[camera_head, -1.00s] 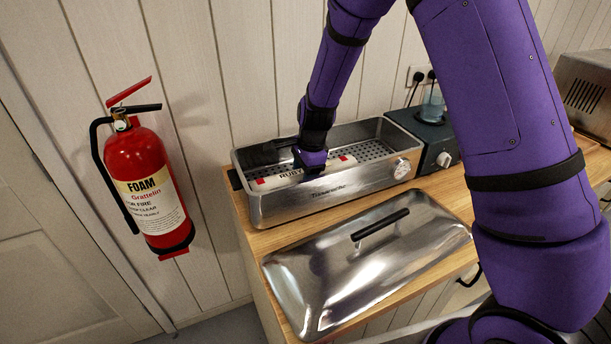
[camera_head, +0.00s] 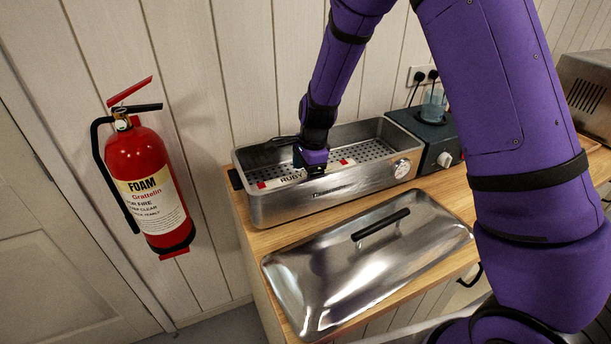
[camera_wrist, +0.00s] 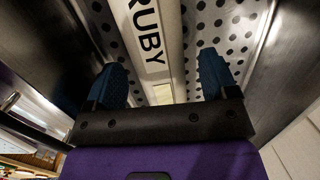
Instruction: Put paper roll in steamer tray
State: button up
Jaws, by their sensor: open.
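The paper roll (camera_head: 287,180) is white with red marks and the word RUBY. It lies lengthwise inside the steel steamer tray (camera_head: 300,204), over its perforated floor. My gripper (camera_head: 316,170) is inside the tray, just above the roll. In the wrist view my gripper's (camera_wrist: 165,78) two blue fingers are spread apart, and the roll (camera_wrist: 153,35) runs between and beyond them. The fingers appear clear of the roll. Part of the roll is hidden behind my gripper in the head view.
A steel lid (camera_head: 365,262) with a black handle lies on the wooden counter in front of the tray. A dark control unit (camera_head: 436,140) adjoins the tray's right end. A red fire extinguisher (camera_head: 150,185) hangs on the wall at left.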

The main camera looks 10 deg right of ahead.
jog(key=s+d+r+n+t, duration=0.1)
jog(key=s+d+r+n, duration=0.2)
jog(key=r, duration=0.7)
jog(key=s+d+r+n, duration=0.1)
jog(key=s+d+r, duration=0.25)
jog(key=r, duration=0.65)
jog(key=s+d+r+n+t, duration=0.1)
jog(key=s+d+r+n, duration=0.1)
jog(key=s, duration=0.6)
jog(key=s+d+r+n+t+h, duration=0.1)
jog(key=s+d+r+n, duration=0.2)
jog(key=s, duration=0.6)
jog(key=s+d+r+n+t, duration=0.1)
jog(key=s+d+r+n, duration=0.2)
jog(key=s+r+n, duration=0.2)
jog(key=s+n, duration=0.1)
jog(key=s, duration=0.2)
jog(key=shift+s+d+r+n, duration=0.2)
jog(key=shift+s+r+n, duration=0.05)
jog(key=shift+s+n, duration=0.15)
